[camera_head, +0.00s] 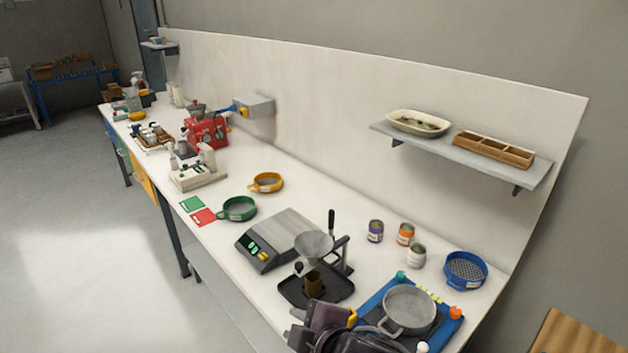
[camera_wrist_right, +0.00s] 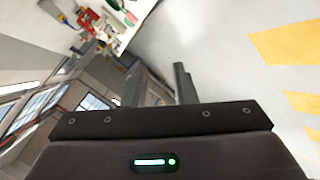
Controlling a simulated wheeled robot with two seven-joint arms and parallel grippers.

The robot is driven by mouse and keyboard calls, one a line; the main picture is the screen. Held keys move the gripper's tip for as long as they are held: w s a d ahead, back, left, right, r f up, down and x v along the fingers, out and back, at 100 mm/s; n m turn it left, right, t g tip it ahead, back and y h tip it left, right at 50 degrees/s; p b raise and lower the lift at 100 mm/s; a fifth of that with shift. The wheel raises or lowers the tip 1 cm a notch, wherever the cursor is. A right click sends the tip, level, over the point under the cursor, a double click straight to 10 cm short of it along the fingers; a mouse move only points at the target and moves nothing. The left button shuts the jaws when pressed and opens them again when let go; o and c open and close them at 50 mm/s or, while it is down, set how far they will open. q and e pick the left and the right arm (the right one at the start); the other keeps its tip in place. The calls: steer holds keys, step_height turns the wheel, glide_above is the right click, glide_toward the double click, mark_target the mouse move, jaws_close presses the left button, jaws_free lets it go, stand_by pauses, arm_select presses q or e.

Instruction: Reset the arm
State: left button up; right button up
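My right gripper (camera_head: 298,328) is at the bottom edge of the head view, at the near side of the bench, below the black tray and funnel stand. Its dark purple body and wrist cover part of the blue board's near side. I see nothing held in it. In the right wrist view a dark finger (camera_wrist_right: 183,84) sticks up past the gripper body, with pale floor and a tilted room behind it. The gap between the fingers is not clear. My left gripper is not in view.
The long white bench (camera_head: 210,240) holds a grey scale (camera_head: 278,238), a funnel stand on a black tray (camera_head: 330,297), a grey pan (camera_head: 408,308) on a blue board, several cans, and a blue sieve (camera_head: 466,268). A wall shelf (camera_head: 465,155) is above. Open floor (camera_head: 90,260) lies left.

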steer(key=s+d+f+m+g+h, duration=0.2)
steer(key=s+d+f+m, duration=0.25)
steer(key=d, duration=0.35)
steer(key=s+d+f+m+g+h, duration=0.2)
steer(key=s+d+f+m, duration=0.15)
steer(key=d+m, duration=0.3)
steer(key=s+d+f+m+g+h, duration=0.25)
steer(key=s+d+m, duration=0.25)
steer(key=d, duration=0.3)
steer(key=s+f+b+x, duration=0.1)
steer(key=s+b+x, duration=0.2)
steer(key=x, duration=0.9)
steer(key=s+b+x, duration=0.2)
steer(key=x, duration=0.9)
steer(key=s+f+b+x, duration=0.1)
steer(key=s+b+x, duration=0.2)
steer(key=x, duration=0.9)
steer(key=s+d+f+b, duration=0.1)
steer(key=s+f+b, duration=0.2)
steer(key=s+f, duration=0.7)
steer(key=s+d+f+g+b, duration=0.1)
steer(key=s+f+b, duration=0.3)
steer(key=s+f, duration=0.6)
step_height(320, 180, down, 8)
steer(key=shift+s+d+r+n, duration=0.25)
steer(key=shift+d+n, duration=0.15)
steer(key=shift+d, duration=0.4)
